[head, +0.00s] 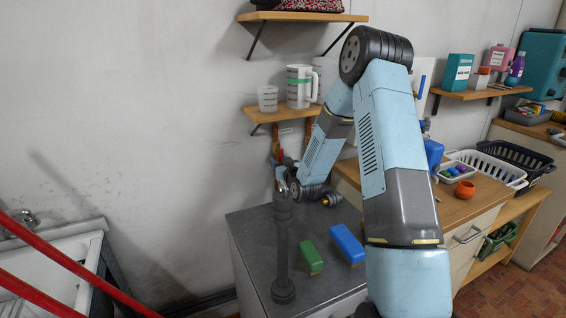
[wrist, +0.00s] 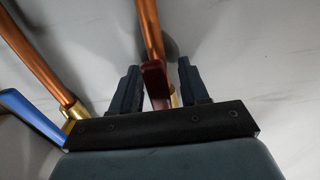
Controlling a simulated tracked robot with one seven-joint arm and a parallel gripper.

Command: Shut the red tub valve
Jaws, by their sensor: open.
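The red valve lever (wrist: 155,82) shows dark red in the wrist view, below a copper pipe (wrist: 150,28). My gripper (wrist: 159,70) is open, with one finger on each side of the lever. The lever lies nearer the left finger; I cannot tell whether they touch. A blue lever (wrist: 32,114) stands outside the left finger, by a brass fitting (wrist: 75,112) on a second copper pipe (wrist: 38,52). In the head view my gripper (head: 281,175) is at the wall beneath the shelf, and my arm hides much of the valve area.
A grey cabinet top (head: 255,235) below my arm holds a dark upright post (head: 283,245), a green block (head: 311,257) and a blue block (head: 347,244). A shelf (head: 265,115) with jugs is above. The white tub (head: 80,255) is at left, with red bars (head: 75,265) before it.

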